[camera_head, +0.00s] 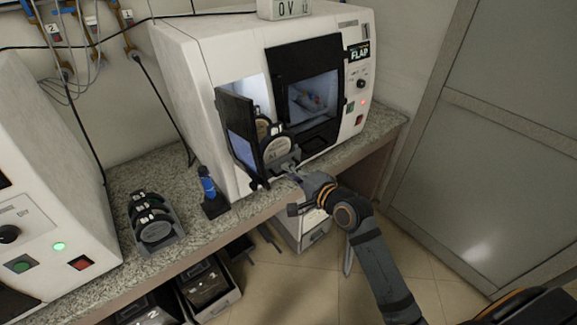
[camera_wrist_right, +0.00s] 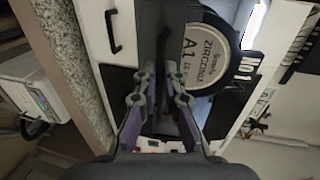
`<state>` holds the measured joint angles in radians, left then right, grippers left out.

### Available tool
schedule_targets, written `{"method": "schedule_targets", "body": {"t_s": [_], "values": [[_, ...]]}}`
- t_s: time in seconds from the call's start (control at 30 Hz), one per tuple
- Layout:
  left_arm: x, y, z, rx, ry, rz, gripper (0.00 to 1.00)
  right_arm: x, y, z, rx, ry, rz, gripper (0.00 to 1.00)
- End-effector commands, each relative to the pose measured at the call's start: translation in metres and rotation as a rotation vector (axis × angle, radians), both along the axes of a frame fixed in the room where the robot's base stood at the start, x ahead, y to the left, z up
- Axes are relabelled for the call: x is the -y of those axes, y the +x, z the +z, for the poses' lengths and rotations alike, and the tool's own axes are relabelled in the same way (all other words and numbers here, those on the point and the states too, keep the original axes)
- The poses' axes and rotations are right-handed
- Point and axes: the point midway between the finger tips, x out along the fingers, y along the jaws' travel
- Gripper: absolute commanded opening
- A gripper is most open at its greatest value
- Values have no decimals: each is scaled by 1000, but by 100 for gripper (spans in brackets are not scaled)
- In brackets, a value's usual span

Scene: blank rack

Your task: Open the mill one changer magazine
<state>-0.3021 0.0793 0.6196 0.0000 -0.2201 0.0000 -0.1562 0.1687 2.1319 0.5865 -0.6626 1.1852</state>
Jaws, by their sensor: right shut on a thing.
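The white mill (camera_head: 210,60) stands on the bench, with a lit display reading FLAP. At its left front a black flap (camera_head: 240,125) stands swung out from a lit opening. The changer magazine's discs (camera_head: 279,149) show beside it, and the wrist view shows a pale disc (camera_wrist_right: 207,58) marked Zirconia A1 by a No1 label. My right gripper (camera_head: 292,172) is at the low front of the magazine, its fingers (camera_wrist_right: 163,112) shut on a dark part below the disc. The exact part gripped is hard to make out. My left gripper is not in view.
A rack of dark discs (camera_head: 152,220) and a blue-and-black tool (camera_head: 208,190) stand on the granite bench (camera_head: 185,255) to the left. Another white machine (camera_head: 40,170) is at far left. Open drawers (camera_head: 208,287) jut out below the bench. The floor at right is clear.

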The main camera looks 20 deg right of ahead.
Motion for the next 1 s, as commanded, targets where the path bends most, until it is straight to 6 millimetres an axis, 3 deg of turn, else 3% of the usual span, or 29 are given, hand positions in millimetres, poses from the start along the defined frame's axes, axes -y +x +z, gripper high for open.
{"method": "schedule_targets", "body": {"t_s": [0.13, 0.2, 0.33, 0.67, 1.0], "values": [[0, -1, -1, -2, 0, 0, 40, 0, 1, 2, 7, 2, 0, 0], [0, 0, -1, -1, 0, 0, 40, 0, 1, 2, 7, 2, 0, 15], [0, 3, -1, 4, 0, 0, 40, 0, 1, 2, 6, 3, 0, 30], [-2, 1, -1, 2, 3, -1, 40, 2, -3, 2, 6, 1, -1, 30], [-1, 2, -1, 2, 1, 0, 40, 21, -53, 12, 4, -9, -2, 30]]}}
